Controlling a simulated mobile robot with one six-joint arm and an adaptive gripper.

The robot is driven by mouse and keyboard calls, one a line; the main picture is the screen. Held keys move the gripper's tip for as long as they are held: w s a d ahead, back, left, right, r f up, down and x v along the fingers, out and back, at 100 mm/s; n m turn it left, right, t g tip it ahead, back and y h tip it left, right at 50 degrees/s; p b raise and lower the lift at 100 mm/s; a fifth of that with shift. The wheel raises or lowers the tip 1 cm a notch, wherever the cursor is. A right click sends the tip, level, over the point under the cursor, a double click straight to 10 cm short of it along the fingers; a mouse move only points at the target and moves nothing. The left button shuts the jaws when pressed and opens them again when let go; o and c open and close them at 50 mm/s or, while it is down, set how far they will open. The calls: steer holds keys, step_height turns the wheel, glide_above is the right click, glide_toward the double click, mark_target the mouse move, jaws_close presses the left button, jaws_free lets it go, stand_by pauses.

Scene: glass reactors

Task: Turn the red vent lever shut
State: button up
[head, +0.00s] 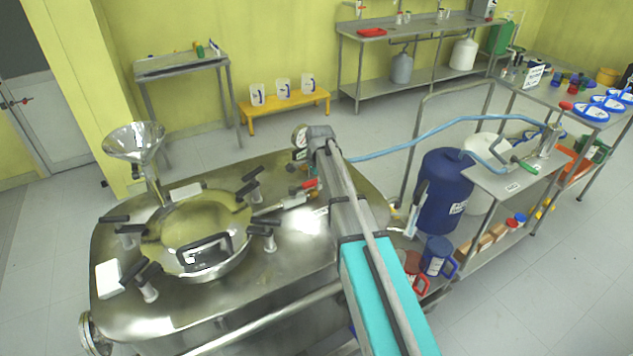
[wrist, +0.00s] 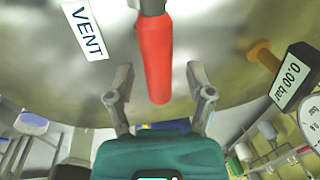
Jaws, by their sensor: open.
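The red vent lever (wrist: 156,58) hangs down from the top of the wrist view, its free end between the two fingers of my gripper (wrist: 159,88). The gripper is open, with a gap visible on each side of the red handle. A white VENT label (wrist: 83,28) lies on the steel lid to the left of the handle. In the head view the red lever (head: 304,185) shows small on the vessel lid, beside the end of my arm. My arm hides most of the gripper there.
A digital display reading 0.00 bar (wrist: 292,79) and a round dial gauge (head: 300,136) stand close by. The steel vessel (head: 305,240) carries a round hatch (head: 200,225) with several black-handled clamps, and a funnel (head: 134,142). A blue drum (head: 441,190) stands to the right.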

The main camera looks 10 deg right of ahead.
steer(key=shift+c, duration=0.2)
jaws_close()
steer(key=shift+d, duration=0.15)
